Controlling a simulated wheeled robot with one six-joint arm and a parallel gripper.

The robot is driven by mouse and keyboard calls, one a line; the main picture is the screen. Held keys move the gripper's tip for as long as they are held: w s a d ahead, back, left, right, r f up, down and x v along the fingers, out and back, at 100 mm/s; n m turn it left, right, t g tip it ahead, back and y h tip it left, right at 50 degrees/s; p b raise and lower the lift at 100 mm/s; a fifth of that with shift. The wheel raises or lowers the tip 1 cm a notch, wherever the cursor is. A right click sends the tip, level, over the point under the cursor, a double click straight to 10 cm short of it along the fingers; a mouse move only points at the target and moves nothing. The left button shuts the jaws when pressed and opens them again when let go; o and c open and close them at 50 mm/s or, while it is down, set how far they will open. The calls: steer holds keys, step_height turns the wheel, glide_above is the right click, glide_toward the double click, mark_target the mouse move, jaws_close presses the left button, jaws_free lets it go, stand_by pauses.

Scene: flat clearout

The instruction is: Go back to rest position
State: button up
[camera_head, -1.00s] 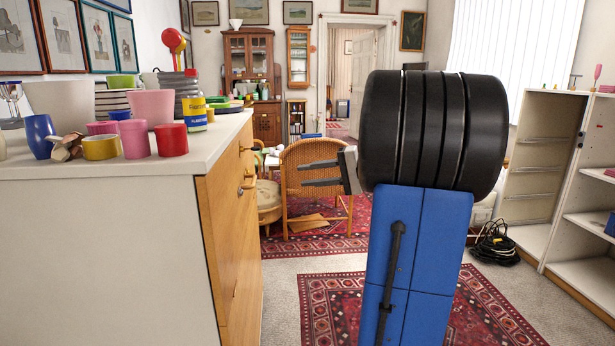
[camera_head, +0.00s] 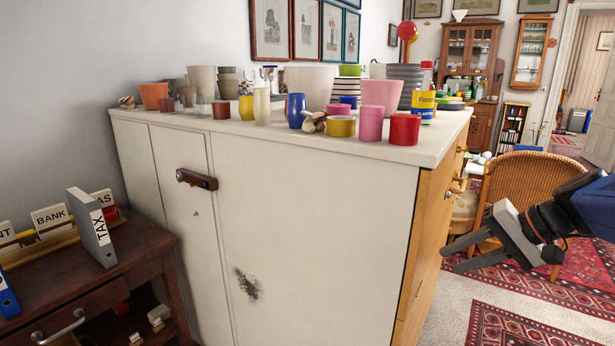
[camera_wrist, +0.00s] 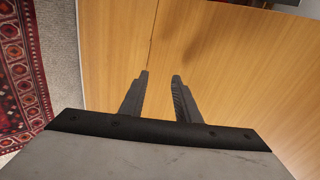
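My gripper (camera_head: 452,257) reaches in from the right edge of the head view, beside the wooden side of the white cabinet (camera_head: 310,220). In the wrist view, my gripper (camera_wrist: 160,76) shows two dark fingers apart with nothing between them. They point at the cabinet's plain wooden face (camera_wrist: 230,60). Whether the fingertips touch the wood I cannot tell. Part of my blue arm shows at the right edge of the head view.
Cups, pots and a yellow bottle (camera_head: 423,97) crowd the cabinet top. A dark desk (camera_head: 100,270) with a TAX binder (camera_head: 92,228) stands at left. A wicker chair (camera_head: 525,190) is behind my gripper. Carpeted floor with a red rug (camera_head: 530,330) lies at right.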

steer(key=s+a+f+n+h, duration=0.2)
steer(key=s+f+n+h, duration=0.1)
steer(key=s, duration=0.5)
steer(key=s+a+f+n+h, duration=0.2)
steer(key=s+f+n+h, duration=0.1)
steer(key=s+f, duration=0.3)
steer(key=shift+s+f+g+h, duration=0.2)
steer(key=shift+s+g+h, duration=0.2)
steer(key=shift+s, duration=0.85)
steer(key=shift+a, duration=0.1)
